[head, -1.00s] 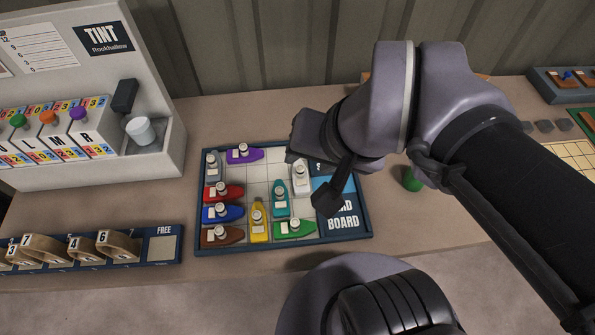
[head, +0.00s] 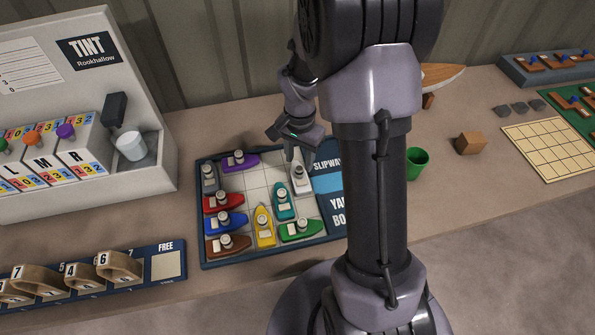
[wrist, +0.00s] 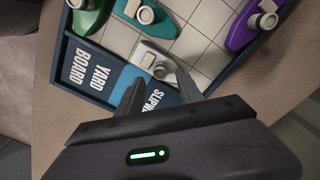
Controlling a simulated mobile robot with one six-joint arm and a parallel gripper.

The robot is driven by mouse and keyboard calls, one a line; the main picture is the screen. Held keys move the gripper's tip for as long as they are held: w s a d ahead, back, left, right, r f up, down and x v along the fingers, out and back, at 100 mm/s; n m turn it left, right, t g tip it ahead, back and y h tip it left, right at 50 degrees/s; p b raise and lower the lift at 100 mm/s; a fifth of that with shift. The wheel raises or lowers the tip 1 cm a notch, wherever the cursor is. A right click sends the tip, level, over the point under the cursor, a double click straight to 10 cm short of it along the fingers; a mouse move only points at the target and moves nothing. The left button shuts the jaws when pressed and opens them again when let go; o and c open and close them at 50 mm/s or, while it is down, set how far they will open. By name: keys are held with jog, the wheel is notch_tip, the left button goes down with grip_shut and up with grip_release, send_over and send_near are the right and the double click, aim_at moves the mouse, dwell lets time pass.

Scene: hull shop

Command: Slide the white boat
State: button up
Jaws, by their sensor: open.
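The white boat (head: 300,176) stands on the yard board (head: 210,262), at the right of its grid beside the blue slipway panel. In the wrist view the white boat (wrist: 152,62) lies just beyond the fingertips, with its grey knob toward me. My gripper (head: 291,150) is open and empty, over the far end of the white boat in the head view. In the wrist view its two fingers (wrist: 160,88) point at the boat's near end; whether they touch it I cannot tell. My arm hides the board's right part in the head view.
A teal boat (head: 284,202) and a green boat (head: 300,230) stand near the white one. Purple, red, blue, brown, yellow and grey boats fill other cells. Some cells left of the white boat are bare. A green cup (head: 417,162) and wooden block (head: 469,143) stand right.

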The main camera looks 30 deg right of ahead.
aim_at(299, 168)
notch_tip(299, 168, down, 5)
jog(key=shift+r+b, duration=0.1)
jog(key=shift+b, duration=0.55)
grip_shut()
jog(key=shift+r, duration=0.1)
dwell(0.8)
